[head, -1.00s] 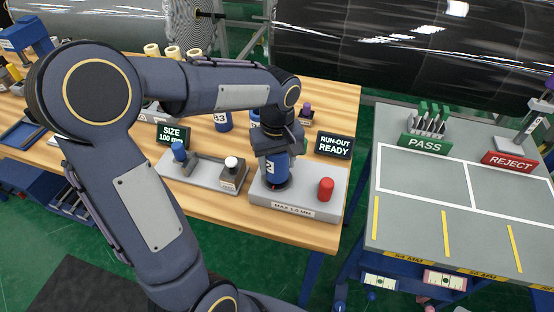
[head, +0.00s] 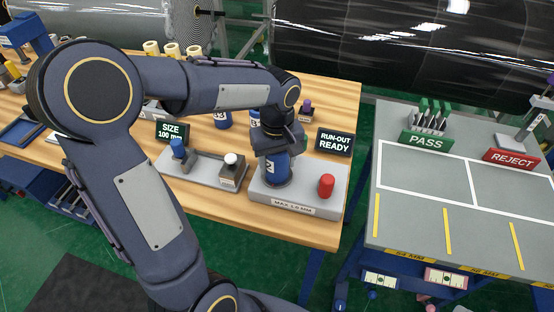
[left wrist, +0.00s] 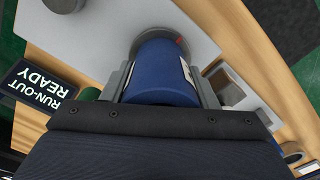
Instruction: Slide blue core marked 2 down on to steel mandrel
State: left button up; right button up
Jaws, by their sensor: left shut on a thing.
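The blue core marked 2 (head: 275,170) stands upright on the grey run-out block in the head view. My left gripper (head: 277,150) is shut on it from above. The steel mandrel itself is hidden, apparently inside or behind the core. The grey block (head: 300,200) carries a "MAX 1.0 MM" label. My right gripper is not in view.
A red knob (head: 326,186) stands on the block to the right of the core. The RUN-OUT READY sign (head: 334,142) is behind it. A size gauge with a blue knob (head: 178,149) is to the left. A PASS/REJECT table (head: 420,190) is at right.

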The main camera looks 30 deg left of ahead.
pick_arm(q)
jog(key=o, duration=1.1)
jog(key=shift+o, duration=0.2)
notch_tip(320, 180, up, 8)
jog(key=shift+f, duration=0.1)
dwell(0.3)
